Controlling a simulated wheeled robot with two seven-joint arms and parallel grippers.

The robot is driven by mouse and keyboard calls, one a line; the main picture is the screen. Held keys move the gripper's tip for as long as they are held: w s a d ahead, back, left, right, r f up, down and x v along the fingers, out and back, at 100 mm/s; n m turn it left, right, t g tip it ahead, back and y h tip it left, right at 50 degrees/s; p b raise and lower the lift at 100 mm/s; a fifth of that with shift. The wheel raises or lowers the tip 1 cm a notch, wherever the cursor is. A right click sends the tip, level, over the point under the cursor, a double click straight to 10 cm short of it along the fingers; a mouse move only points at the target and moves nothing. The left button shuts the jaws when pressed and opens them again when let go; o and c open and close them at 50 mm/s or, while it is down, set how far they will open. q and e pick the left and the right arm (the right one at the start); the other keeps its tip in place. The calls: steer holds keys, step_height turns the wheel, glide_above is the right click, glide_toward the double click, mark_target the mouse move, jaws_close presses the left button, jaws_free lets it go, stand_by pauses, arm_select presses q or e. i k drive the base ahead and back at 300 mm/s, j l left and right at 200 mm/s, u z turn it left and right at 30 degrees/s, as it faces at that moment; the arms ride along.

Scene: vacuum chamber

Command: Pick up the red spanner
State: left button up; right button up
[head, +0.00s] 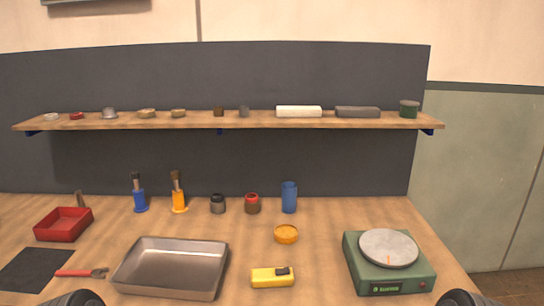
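A tool with a red handle and a grey metal head (82,272) lies at the lower left of the workbench in the head view, and looks like the red spanner. Its handle points left and reaches over the edge of a dark mat (36,268); its head points right, close to the metal tray. Nothing holds it. Dark rounded parts of my own arms show at the bottom edge, one at the left and one at the right. No fingertips of either gripper are visible.
A metal tray (151,292) is right of the tool, and a red bin (62,237) is behind it. A yellow device (272,277) and a green scale (415,270) stand further right. Brushes and jars line the back. A wooden shelf (180,122) runs above.

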mark_target(96, 274)
steer(key=u, duration=1.3)
steer(key=z, duration=0.65)
steer(key=i+j+z, duration=0.1)
steer(key=j+z, duration=0.5)
steer(key=z, duration=0.2)
steer(key=j+z, duration=0.7)
steer(key=z, duration=0.15)
steer(key=k+j, duration=0.15)
steer(key=j, duration=0.25)
steer(key=k+j+z, duration=0.1)
steer(key=j, duration=0.35)
steer(key=k+j+z, duration=0.1)
steer(key=j, duration=0.3)
steer(key=k+j, duration=0.2)
steer(key=j, duration=0.2)
